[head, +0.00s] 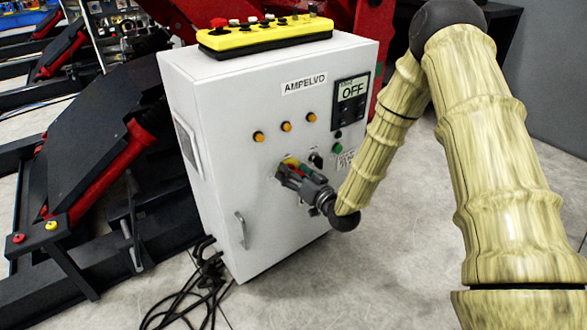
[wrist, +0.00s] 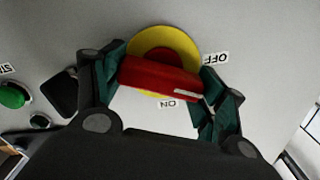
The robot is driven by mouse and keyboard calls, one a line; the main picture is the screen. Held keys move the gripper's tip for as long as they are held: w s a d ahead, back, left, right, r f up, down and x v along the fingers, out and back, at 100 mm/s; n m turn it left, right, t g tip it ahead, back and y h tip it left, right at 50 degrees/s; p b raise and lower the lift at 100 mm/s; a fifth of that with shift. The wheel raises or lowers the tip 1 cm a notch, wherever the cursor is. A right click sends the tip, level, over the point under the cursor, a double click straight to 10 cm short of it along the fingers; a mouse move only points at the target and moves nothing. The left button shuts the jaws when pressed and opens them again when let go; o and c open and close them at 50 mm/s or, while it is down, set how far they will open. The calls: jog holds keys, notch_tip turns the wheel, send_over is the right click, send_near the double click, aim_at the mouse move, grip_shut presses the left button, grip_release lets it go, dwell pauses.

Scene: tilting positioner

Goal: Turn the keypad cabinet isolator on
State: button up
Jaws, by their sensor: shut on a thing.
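The white keypad cabinet (head: 215,110) stands on the floor, labelled AMPELVO. Its isolator is a red handle (wrist: 158,78) on a yellow disc (wrist: 165,38). In the wrist view the handle lies nearly level, its white-marked end to the right, below the OFF label (wrist: 215,59). The ON label (wrist: 168,104) is below the handle. My gripper (wrist: 160,85) is shut on the handle, with one finger at each end. In the head view my gripper (head: 292,172) covers most of the isolator. The cabinet's display (head: 352,90) reads OFF.
Several orange lamps (head: 286,127) sit above the isolator, and a green button (head: 338,148) is to its right. A yellow keypad (head: 265,35) lies on the cabinet top. Black cables (head: 205,285) lie at its lower left. The floor to the right is clear.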

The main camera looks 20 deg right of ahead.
jog(key=m, duration=0.2)
jog(key=m+p, duration=0.1)
jog(key=m, duration=0.3)
jog(key=shift+d+f+m+p, duration=0.1)
jog(key=shift+d+m+p, duration=0.2)
jog(key=shift+p, duration=0.1)
jog(key=m, duration=0.3)
jog(key=shift+w+f, duration=0.1)
jog(key=shift+f, duration=0.05)
jog(key=shift+m+b, duration=0.3)
jog(key=shift+m, duration=1.2)
jog(key=o, duration=1)
jog(key=shift+a, duration=0.1)
jog(key=v, duration=1.2)
